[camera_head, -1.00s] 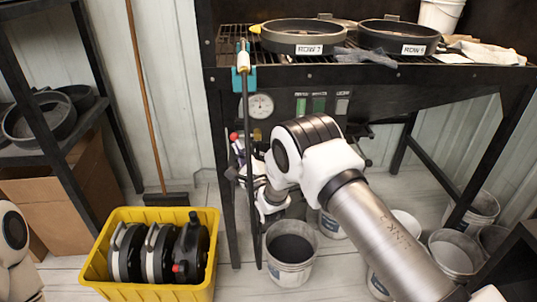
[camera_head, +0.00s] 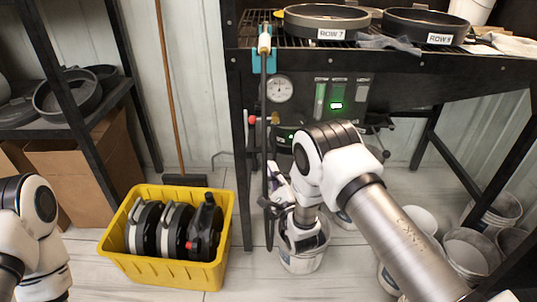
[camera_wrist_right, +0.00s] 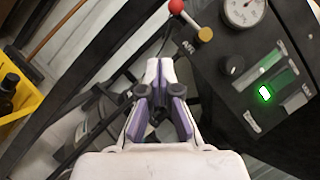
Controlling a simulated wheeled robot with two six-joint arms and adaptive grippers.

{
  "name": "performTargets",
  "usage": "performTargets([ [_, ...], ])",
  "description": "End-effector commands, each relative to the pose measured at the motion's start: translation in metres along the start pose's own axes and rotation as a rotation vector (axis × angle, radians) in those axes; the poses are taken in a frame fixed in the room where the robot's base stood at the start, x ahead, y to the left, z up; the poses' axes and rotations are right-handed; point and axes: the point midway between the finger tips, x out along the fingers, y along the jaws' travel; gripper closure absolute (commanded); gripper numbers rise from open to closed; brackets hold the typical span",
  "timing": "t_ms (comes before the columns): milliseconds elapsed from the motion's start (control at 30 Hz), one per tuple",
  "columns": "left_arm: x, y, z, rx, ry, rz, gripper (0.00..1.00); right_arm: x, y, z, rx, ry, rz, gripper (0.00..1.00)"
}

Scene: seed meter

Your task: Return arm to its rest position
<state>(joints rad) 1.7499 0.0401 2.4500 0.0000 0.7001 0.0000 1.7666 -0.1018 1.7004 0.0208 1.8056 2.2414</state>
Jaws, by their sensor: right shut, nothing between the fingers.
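My right arm reaches in from the lower right in the head view. Its white gripper with purple finger pads (camera_head: 277,178) hangs in front of the bench, below the control panel (camera_head: 322,100) and over a grey bucket (camera_head: 301,262). In the right wrist view the fingers (camera_wrist_right: 161,72) are together with nothing between them. The panel, with a round gauge, a knob and a bright green light (camera_wrist_right: 265,93), is to their right and apart from them. My left arm shows at the left edge of the head view; its gripper is out of view.
A yellow crate (camera_head: 165,274) with several black-and-grey discs stands on the floor at left. Pans labelled ROW (camera_head: 326,22) sit on the bench grate. Buckets (camera_head: 470,252) stand at right.

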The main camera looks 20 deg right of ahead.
Motion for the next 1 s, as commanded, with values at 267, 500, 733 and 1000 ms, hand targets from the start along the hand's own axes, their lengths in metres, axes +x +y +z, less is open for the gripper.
performTargets([
  [267,0.0,0.0,0.0,0.0,0.0,0.0,0.6,-0.005,0.001,0.0,0.0,0.0,0.001,1.0],
  [500,0.0,0.0,0.0,0.0,0.0,0.0,0.6,-0.005,0.001,-0.001,0.0,0.002,0.0,1.0],
  [733,0.0,0.0,0.0,0.0,0.0,0.0,0.6,-0.075,0.018,-0.057,-0.084,0.226,0.207,1.0],
  [1000,0.0,0.0,0.0,0.0,0.0,0.0,0.6,-0.301,0.071,-0.108,-0.831,0.312,1.21,1.0],
])
